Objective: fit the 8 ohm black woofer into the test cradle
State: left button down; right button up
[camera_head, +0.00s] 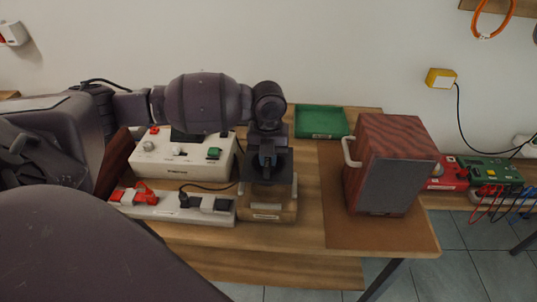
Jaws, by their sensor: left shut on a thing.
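My left gripper (266,160) points down over the wooden test cradle (268,213), near the middle of the table. It is shut on a black, square-edged part, which looks like the black woofer (284,168). The woofer is at the top of the cradle, between its raised sides. The gripper hides much of it, and its ohm marking cannot be read. I cannot tell whether it is seated or held slightly above. My right gripper is not in view.
Left of the cradle are a white-topped test box (180,160) and a power strip (160,205) with plugs and cables. A green tray (321,122) lies behind. A wooden speaker cabinet (385,165) stands on a brown mat (340,228) at right. Bare wood shows at the front.

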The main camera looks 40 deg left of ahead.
pick_arm(q)
jog(key=shift+f+b, duration=1.15)
jog(key=shift+f, duration=2.85)
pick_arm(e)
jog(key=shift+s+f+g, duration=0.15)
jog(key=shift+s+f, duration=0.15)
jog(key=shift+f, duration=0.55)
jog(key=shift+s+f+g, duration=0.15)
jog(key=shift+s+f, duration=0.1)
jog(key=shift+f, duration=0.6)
pick_arm(q)
jog(key=c, duration=1.1)
grip_release()
jog(key=shift+o, duration=0.4)
jog(key=shift+f, duration=0.15)
notch_tip(320, 180, up, 3)
jog(key=shift+w+r+p, duration=0.1)
jog(key=shift+p, duration=0.2)
notch_tip(320, 180, up, 8)
jog(key=shift+f+p, duration=0.1)
jog(key=shift+p, duration=0.45)
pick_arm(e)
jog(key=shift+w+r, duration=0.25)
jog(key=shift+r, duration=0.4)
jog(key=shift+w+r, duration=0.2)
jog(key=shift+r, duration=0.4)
